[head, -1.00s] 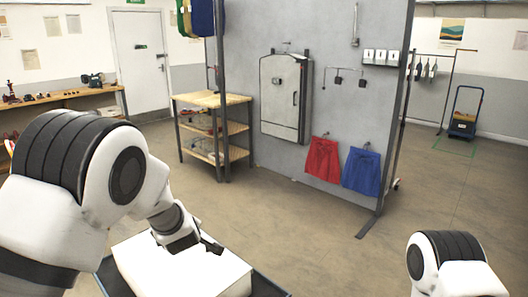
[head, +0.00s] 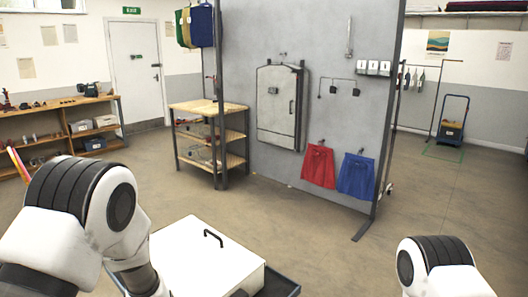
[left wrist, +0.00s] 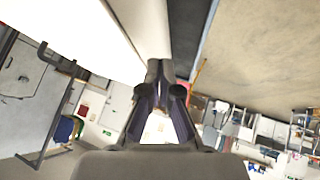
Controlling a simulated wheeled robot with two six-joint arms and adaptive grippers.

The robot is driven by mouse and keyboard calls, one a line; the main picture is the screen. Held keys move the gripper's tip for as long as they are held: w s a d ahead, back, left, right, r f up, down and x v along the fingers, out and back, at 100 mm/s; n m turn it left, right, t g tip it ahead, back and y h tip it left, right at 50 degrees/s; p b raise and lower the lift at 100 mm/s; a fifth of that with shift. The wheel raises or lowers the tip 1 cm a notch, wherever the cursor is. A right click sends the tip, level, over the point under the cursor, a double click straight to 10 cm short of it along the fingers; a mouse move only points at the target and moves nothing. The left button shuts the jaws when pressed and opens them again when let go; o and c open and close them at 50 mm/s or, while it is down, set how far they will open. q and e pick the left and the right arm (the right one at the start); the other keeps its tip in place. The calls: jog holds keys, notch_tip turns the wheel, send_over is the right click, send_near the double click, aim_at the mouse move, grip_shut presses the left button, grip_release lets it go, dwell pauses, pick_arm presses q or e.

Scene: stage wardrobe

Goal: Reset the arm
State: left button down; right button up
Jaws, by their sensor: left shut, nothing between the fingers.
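My left arm reaches down at the left of the head view, and its gripper is mostly out of that picture. In the left wrist view my left gripper (left wrist: 163,72) is shut, its fingertips together and empty. A white box (head: 196,253) with a black handle (head: 213,238) on top lies in front of me in the head view, apart from any grip. A large white surface (left wrist: 75,25) fills the upper left of the wrist view, close to the fingers. My right arm shows at the lower right of the head view; its gripper is out of sight.
The box rests on a dark tray (head: 284,286). A grey partition (head: 330,110) holds a wall cabinet (head: 278,105), red shorts (head: 318,167) and blue shorts (head: 356,176). A wooden shelf (head: 208,107) stands beside it. The floor between is clear.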

pick_arm(q)
jog(key=s+f+m+g+h, duration=0.1)
jog(key=s+f+m+g, duration=0.3)
jog(key=s+f, duration=0.95)
jog(key=s+f+m+g+h, duration=0.1)
jog(key=s+f+m+g, duration=0.2)
jog(key=s, duration=1.9)
jog(key=shift+d+f+m+g+h, duration=0.15)
jog(key=shift+d+m+g+h, duration=0.3)
jog(key=shift+m, duration=0.55)
